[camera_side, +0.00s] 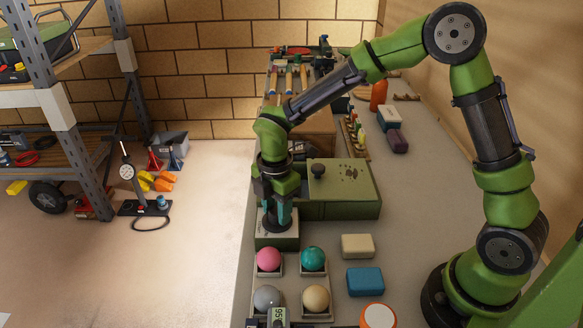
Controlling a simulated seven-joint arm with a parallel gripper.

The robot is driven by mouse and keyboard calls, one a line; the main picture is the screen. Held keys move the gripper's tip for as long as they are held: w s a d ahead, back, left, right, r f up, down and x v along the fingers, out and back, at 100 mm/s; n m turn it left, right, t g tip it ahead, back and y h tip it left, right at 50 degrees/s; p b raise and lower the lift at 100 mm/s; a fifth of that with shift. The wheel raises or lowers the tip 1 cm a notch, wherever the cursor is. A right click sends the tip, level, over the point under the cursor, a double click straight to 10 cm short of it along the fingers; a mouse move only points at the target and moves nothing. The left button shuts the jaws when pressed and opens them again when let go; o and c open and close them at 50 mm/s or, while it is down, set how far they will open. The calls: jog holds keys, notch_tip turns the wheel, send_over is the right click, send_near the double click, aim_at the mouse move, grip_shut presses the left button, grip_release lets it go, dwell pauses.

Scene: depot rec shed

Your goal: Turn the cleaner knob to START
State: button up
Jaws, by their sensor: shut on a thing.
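The cleaner is a green box (350,203) on the bench, with a lid that carries a small black handle (317,170) and dark marks. A smaller green control block (263,241) with a pale top adjoins its front left corner. My gripper (277,217) points straight down over this block. Its teal fingers are shut on the dark knob (277,226) on the block's top. The fingers hide most of the knob, and I cannot read any START mark or the knob's setting.
Several balls sit in a tray (291,279) in front of the block, including a pink ball (269,259). A cream block (358,246) and a blue block (365,281) lie to the right. Bottles and tools stand behind.

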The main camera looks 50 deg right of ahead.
jog(key=n, duration=0.4)
jog(key=shift+n, duration=0.3)
jog(key=n, duration=0.4)
jog(key=shift+n, duration=0.3)
jog(key=n, duration=0.4)
jog(key=shift+n, duration=2.3)
jog(key=o, duration=1.1)
jog(key=shift+c, duration=0.2)
jog(key=shift+r, duration=0.1)
notch_tip(320, 180, up, 17)
